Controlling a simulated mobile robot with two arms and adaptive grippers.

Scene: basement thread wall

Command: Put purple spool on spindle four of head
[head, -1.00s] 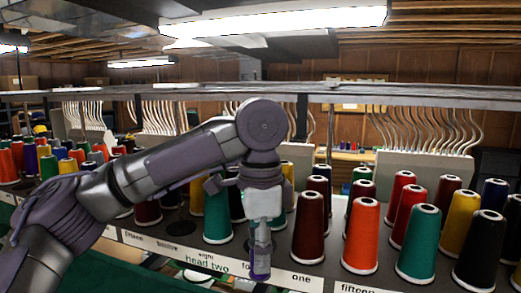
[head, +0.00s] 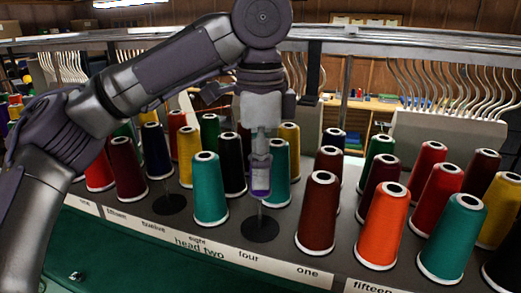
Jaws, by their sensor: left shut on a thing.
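Below the spool, a thin spindle rises from a round dark base (head: 260,230) behind the "four" label (head: 248,256) of head two. I cannot tell whether the spindle's tip is inside the spool. My right gripper is not in view.
A teal spool (head: 209,190) stands close left of the spindle, a dark red spool (head: 318,212) close right. Another teal spool (head: 277,180) and a black spool (head: 231,165) stand behind. Another bare base (head: 171,204) is further left. A metal rail (head: 400,48) crosses behind.

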